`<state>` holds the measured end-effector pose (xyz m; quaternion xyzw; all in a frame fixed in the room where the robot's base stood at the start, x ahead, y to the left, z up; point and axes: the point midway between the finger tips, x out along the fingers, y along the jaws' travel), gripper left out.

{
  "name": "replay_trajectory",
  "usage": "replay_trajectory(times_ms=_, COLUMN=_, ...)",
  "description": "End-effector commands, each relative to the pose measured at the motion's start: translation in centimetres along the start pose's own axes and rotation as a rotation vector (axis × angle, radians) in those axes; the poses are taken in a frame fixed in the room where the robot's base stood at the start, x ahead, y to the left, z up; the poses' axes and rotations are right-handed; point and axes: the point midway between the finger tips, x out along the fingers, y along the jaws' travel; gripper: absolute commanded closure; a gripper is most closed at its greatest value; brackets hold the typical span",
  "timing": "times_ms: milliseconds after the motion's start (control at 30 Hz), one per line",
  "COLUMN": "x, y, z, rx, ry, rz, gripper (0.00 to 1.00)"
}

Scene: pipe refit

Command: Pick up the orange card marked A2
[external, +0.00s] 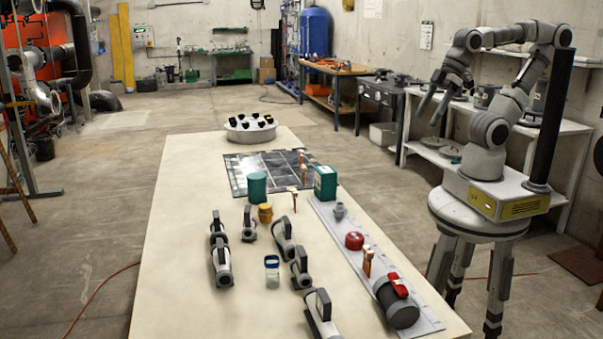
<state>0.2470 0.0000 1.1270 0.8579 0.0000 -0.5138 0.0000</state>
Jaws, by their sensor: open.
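I cannot make out the A2 mark on anything in the external view. Small orange-brown upright pieces stand on the long table: one (303,173) at the right edge of the dark gridded mat (262,178), one (293,196) just in front of the mat, and one (367,264) on the grey strip at the right. I cannot tell whether any of these is the card. My gripper (430,116) is open and empty. It is raised in the air to the right of the table, pointing down and left, apart from everything on the table.
A red round part (354,241) and a dark cylinder (398,305) lie on the grey strip (335,222). The table's left side is clear.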

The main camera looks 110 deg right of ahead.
Motion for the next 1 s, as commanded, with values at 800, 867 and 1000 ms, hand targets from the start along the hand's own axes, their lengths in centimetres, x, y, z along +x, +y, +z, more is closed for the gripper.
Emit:
replay_trajectory(times_ms=800, x=0.0, y=0.0, z=0.0, rx=0.0, ry=0.0, rz=0.0, gripper=0.43)
replay_trajectory(times_ms=867, x=0.02, y=-0.01, z=-0.01, rx=0.001, ry=-0.001, rz=0.0, gripper=0.43)
replay_trajectory(times_ms=1000, x=0.59, y=-0.32, z=-0.4, rx=0.039, ry=-0.034, rz=-0.012, gripper=0.43)
